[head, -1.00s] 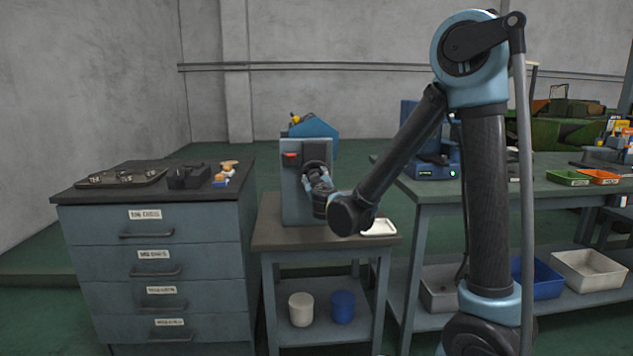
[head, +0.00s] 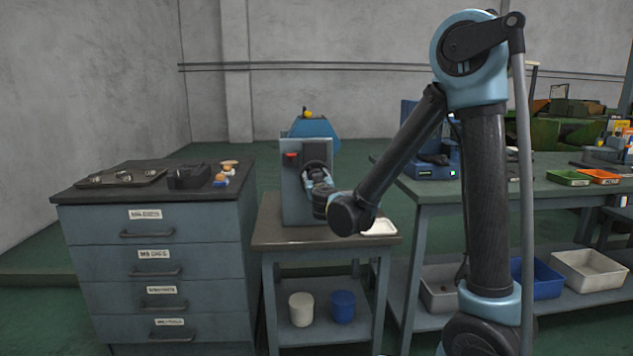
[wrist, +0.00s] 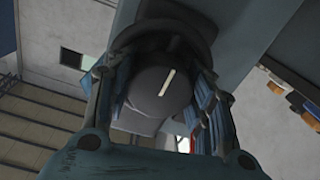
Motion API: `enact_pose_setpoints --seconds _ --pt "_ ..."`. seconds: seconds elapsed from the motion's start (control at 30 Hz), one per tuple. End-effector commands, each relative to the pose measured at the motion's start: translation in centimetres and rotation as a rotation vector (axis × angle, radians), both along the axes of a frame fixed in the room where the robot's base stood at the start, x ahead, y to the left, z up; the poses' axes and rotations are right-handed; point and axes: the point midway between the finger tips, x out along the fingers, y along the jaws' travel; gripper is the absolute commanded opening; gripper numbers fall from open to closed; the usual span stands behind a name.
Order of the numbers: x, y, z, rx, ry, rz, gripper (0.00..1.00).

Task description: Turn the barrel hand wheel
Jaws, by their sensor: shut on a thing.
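The barrel hand wheel (head: 318,166) is dark and sits on the front of a grey-blue machine (head: 292,205). My gripper (head: 318,187) reaches it from the front and hides part of it. In the wrist view, the wheel's dark round hub (wrist: 158,90), with a pale line mark tilted to the right, lies between the two fingers of my gripper (wrist: 155,98). The fingers are closed around it; the exact contact is hard to see. A blue barrel (head: 315,128) with a yellow piece (head: 307,114) at its top shows behind the machine.
The machine stands on a small table (head: 265,236) with a white tray (head: 380,227) at its right. A drawer cabinet (head: 150,240) stands at the left, a green-topped workbench (head: 480,192) at the right. A red switch (head: 291,155) is on the machine's front.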

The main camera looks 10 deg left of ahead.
Motion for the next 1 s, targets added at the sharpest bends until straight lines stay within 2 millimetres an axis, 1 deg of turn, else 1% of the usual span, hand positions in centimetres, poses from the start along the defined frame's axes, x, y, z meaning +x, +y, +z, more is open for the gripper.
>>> enact_pose_setpoints --seconds 0.03,0.07,0.1,0.13,0.47,0.57,0.67,0.77,1.0 --pt "0.1 0.0 0.0 0.0 0.0 -0.001 0.25" --pt "0.1 0.0 0.0 0.0 0.0 -0.001 0.53" --pt "0.1 0.0 0.0 -0.001 -0.001 -0.001 0.62" --pt "0.1 0.0 0.0 -0.001 -0.001 -0.001 0.69" --pt "0.0 0.0 0.0 -0.001 0.0 0.0 0.69" --pt "-0.4 -0.1 0.0 -0.001 0.0 0.001 0.69" --pt "-1.3 -0.4 0.0 -0.001 0.0 0.001 0.69" --pt "-2.8 -1.0 0.0 -0.001 -0.001 0.002 0.69" --pt "-7.2 -2.6 0.0 -0.001 0.0 0.004 0.69"
